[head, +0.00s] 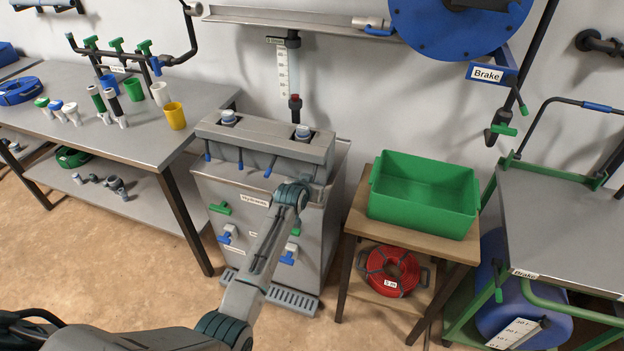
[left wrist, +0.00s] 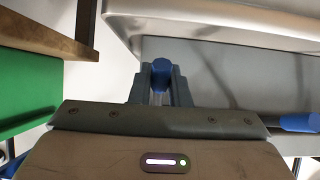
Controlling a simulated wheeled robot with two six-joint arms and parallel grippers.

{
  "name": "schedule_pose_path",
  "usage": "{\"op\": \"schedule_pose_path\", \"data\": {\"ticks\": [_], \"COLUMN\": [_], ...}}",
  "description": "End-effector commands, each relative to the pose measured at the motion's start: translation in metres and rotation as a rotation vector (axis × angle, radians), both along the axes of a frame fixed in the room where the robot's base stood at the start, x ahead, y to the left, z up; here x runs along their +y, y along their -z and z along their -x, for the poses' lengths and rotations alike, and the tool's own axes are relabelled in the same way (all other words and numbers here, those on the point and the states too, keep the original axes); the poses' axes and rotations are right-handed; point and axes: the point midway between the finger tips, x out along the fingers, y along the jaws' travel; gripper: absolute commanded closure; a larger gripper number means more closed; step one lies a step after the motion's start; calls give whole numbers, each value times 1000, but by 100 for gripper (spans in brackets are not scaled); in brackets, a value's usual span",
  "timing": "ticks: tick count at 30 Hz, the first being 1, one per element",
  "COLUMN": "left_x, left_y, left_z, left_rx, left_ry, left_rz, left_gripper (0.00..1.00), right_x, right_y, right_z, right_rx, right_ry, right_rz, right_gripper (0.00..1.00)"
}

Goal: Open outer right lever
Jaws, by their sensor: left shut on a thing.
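The grey manifold block (head: 262,142) sits on top of a metal cabinet (head: 255,185) and has a row of small blue levers (head: 270,167) hanging along its front. My left gripper (head: 318,188) is at the right end of the block's front, and my arm hides the outer right lever in the head view. In the left wrist view, my left gripper (left wrist: 161,88) is shut on the blue outer right lever (left wrist: 162,72), whose end shows between the fingers. A neighbouring blue lever (left wrist: 300,122) shows at the right of that view. My right gripper is not in view.
A green bin (head: 420,205) stands on a wooden table right of the cabinet, with a red hose coil (head: 390,272) below. A steel bench (head: 60,95) with cups and fittings stands to the left. Blue and green valve handles (head: 226,235) show on the cabinet front.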

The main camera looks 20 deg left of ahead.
Motion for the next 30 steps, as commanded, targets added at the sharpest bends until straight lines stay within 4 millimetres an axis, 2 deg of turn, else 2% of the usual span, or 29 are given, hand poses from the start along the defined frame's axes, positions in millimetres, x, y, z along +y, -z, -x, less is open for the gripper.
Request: {"op": "schedule_pose_path", "data": {"ticks": [1, 8, 12, 18, 24, 30], "left_x": [0, 0, 0, 0, 0, 0], "left_y": [-5, -13, -19, -27, -31, -34], "left_z": [1, 5, 8, 12, 16, 17], "left_rx": [19, 112, 198, 338, 458, 531], "left_ry": [0, 1, 0, 1, 0, 0], "left_rz": [-1, -3, -7, -12, -16, -18], "left_gripper": [100, 100, 100, 100, 100, 100], "right_x": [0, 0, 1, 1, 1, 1], "right_y": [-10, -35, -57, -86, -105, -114], "right_z": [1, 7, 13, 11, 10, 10], "right_rx": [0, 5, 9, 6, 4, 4], "right_ry": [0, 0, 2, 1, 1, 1], "right_rz": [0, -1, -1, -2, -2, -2], "right_gripper": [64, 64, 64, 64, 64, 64]}}
